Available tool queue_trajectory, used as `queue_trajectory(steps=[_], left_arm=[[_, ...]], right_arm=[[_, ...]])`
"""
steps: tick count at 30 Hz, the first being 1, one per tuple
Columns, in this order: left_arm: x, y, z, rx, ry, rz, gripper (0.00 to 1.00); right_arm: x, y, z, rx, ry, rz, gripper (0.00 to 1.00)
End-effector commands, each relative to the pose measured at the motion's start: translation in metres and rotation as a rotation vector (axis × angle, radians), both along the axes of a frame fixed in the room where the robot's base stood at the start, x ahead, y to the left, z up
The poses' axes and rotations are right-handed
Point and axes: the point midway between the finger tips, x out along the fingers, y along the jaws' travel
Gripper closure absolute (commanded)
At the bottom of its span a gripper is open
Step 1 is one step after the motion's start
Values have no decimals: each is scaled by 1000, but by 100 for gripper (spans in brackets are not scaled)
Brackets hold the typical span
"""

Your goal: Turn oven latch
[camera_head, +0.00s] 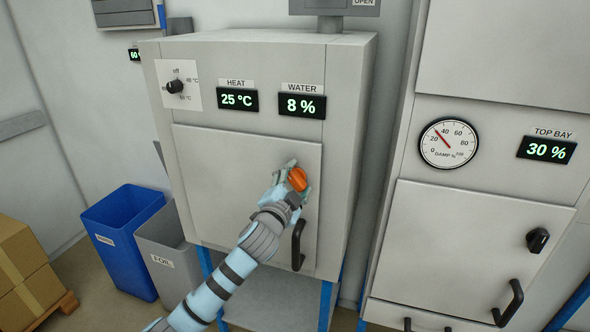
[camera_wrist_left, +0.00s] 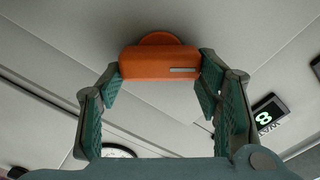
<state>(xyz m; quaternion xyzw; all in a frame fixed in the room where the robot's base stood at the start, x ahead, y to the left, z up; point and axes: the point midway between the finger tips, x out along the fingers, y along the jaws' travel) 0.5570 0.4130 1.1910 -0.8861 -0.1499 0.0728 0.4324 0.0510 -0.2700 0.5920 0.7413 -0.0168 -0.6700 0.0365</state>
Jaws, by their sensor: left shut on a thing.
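The orange oven latch (camera_head: 297,179) is on the right part of the grey oven door (camera_head: 215,170), above the black door handle (camera_head: 298,245). My left gripper (camera_head: 289,180) is at the latch, its fingers on either side of it. In the left wrist view, the orange latch (camera_wrist_left: 160,63) sits between the two green-padded fingertips (camera_wrist_left: 160,80), which touch its ends. A short light mark shows on the latch's face. The door appears closed. My right gripper is in neither view.
The oven has a black dial (camera_head: 176,87), a HEAT display (camera_head: 238,99) reading 25 °C and a WATER display (camera_head: 302,104) reading 8 %. A second cabinet (camera_head: 470,230) stands close at the right. Blue (camera_head: 125,235) and grey (camera_head: 168,250) bins stand at the left.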

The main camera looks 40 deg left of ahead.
Motion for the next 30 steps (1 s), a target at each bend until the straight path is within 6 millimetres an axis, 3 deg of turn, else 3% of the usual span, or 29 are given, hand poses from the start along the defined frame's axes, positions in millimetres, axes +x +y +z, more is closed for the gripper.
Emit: queue_trajectory(steps=[1, 10, 21, 30], left_arm=[[0, 0, 4, 38, 17, 1, 70], [0, -1, 0, 304, 109, 2, 70], [1, -1, -4, 552, 190, 2, 70], [1, -2, -4, 636, 217, 2, 70]], right_arm=[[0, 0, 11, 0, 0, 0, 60], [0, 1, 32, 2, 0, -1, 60], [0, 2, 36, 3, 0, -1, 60], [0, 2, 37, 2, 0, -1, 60]])
